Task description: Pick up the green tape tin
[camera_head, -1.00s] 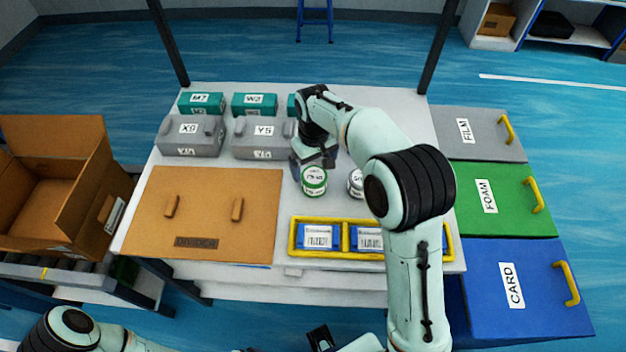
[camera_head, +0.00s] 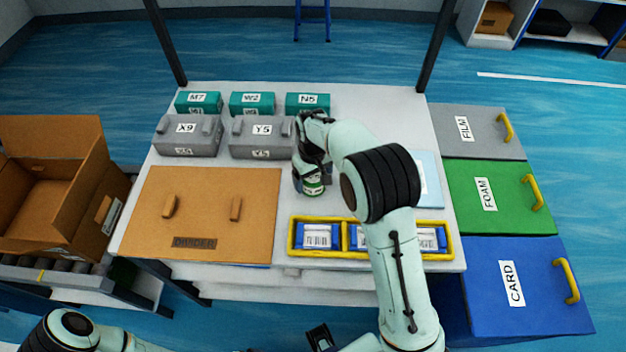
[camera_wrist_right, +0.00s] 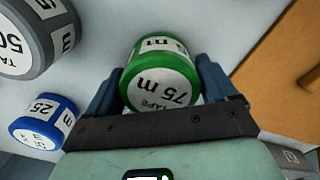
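The green tape tin (camera_head: 313,188) stands on the white table, its upper part hidden by my right gripper (camera_head: 310,178) in the head view. In the right wrist view the tin (camera_wrist_right: 160,80) has a green rim and a white label reading 75 m. It sits between the two blue-grey fingers of the right gripper (camera_wrist_right: 160,85), one finger on each side. The fingers are spread and close to the tin; firm contact cannot be made out.
A blue tin (camera_wrist_right: 45,120) and a grey tin (camera_wrist_right: 38,35) stand close by. A yellow tray (camera_head: 345,252) lies in front. Grey boxes (camera_head: 188,136), teal boxes (camera_head: 252,104) and a brown divider board (camera_head: 200,205) are to the left and behind.

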